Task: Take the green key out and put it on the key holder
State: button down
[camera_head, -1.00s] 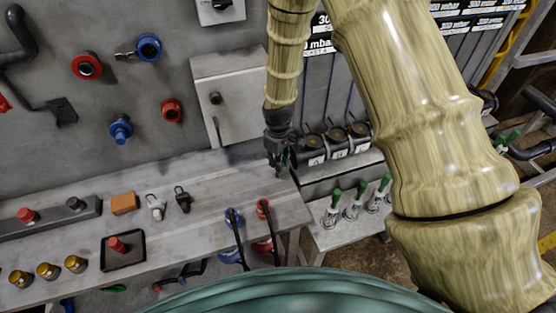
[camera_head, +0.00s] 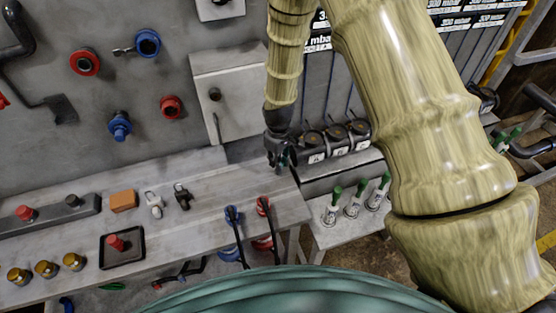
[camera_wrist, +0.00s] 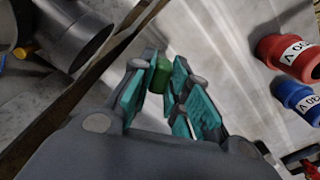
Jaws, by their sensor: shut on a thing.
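My gripper (camera_head: 282,160) hangs above the right end of the grey bench, in front of the wall panel. In the wrist view its teal-padded fingers (camera_wrist: 164,82) are closed around a small green piece (camera_wrist: 160,76), which looks like the green key's head. The rest of the key is hidden by the fingers and the view angle. In the head view the key is too small and dark to make out. I cannot tell for certain which item is the key holder.
The grey bench (camera_head: 215,180) carries an orange block (camera_head: 124,201), a red button (camera_head: 117,243) and blue and red plugs at its front edge. A grey box (camera_head: 228,100) is on the wall to the left. Green-handled valves (camera_head: 335,198) stand on a lower shelf at right.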

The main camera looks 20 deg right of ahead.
jog(key=shift+f+b, duration=0.3)
jog(key=shift+f, duration=0.4)
dwell(1.0)
jog(key=c, duration=1.3)
grip_release()
jog(key=shift+r, duration=0.1)
jog(key=shift+c, duration=0.3)
jog(key=shift+r+p, duration=2.1)
jog(key=shift+r, duration=1.35)
